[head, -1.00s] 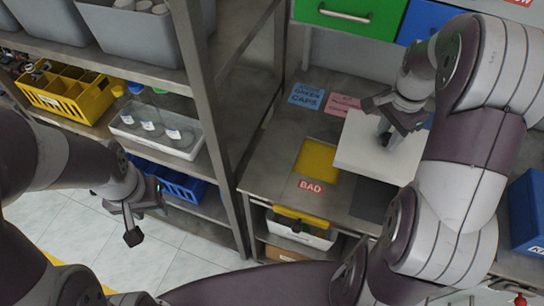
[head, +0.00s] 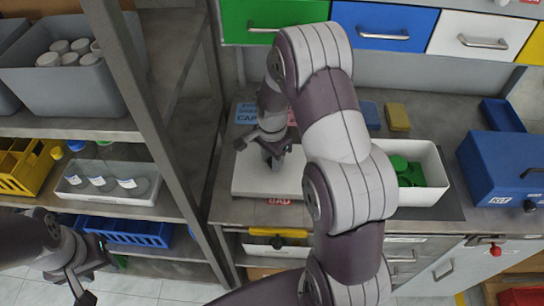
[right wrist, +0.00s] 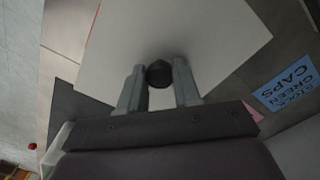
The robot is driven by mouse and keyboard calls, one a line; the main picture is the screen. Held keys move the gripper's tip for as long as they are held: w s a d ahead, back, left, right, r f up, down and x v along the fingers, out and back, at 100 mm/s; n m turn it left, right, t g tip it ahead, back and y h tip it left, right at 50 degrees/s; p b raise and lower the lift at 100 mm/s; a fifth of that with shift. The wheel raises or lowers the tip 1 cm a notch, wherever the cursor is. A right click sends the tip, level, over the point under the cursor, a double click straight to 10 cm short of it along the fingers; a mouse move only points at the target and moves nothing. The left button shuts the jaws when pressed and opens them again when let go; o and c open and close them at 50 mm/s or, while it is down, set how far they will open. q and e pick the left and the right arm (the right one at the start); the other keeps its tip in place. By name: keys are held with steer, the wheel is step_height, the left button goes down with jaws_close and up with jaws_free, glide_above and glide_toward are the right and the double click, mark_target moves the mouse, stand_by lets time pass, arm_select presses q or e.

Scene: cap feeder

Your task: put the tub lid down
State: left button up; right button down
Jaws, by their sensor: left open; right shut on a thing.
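The tub lid (head: 247,184) is a flat white square with a dark knob (right wrist: 159,74) in its middle. My right gripper (head: 271,158) is shut on the knob from above; its two fingers stand on either side of the knob in the right wrist view. The lid looks level over the left part of the bench, covering the yellow patch and part of the red BAD label (head: 279,202). I cannot tell whether it touches the bench. The open white tub (head: 438,199) with green caps (head: 407,172) stands right of my right arm. My left gripper (head: 84,291) is open and empty, low at the left.
The blue STOCK GREEN CAPS label (right wrist: 295,82) lies beside the lid. A blue box (head: 500,165) stands at the bench's right. A metal shelf with a grey bin (head: 70,91) and a tray of bottles (head: 108,187) stands left. Coloured drawers (head: 370,25) hang behind.

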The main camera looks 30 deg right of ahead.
steer(key=shift+w+f, duration=0.15)
steer(key=shift+f, duration=0.1)
steer(key=shift+f, duration=0.1)
steer(key=shift+f, duration=0.25)
steer(key=c, duration=0.8)
jaws_free()
steer(key=shift+f, duration=0.1)
step_height(320, 180, up, 12)
steer(key=b, duration=0.1)
steer(key=s+a+n, duration=0.2)
steer(key=s+n, duration=0.2)
steer(key=n, duration=0.1)
steer(key=s+a+f+n+t, duration=0.1)
steer(key=s+a+n, duration=0.2)
steer(key=s+n, duration=0.2)
steer(key=s+a+f+n, duration=0.1)
steer(key=s+a+n, duration=0.2)
steer(key=s+n, duration=0.1)
steer(key=shift+s+f+n, duration=0.15)
steer(key=shift+s+n, duration=0.2)
steer(key=shift+n, duration=0.35)
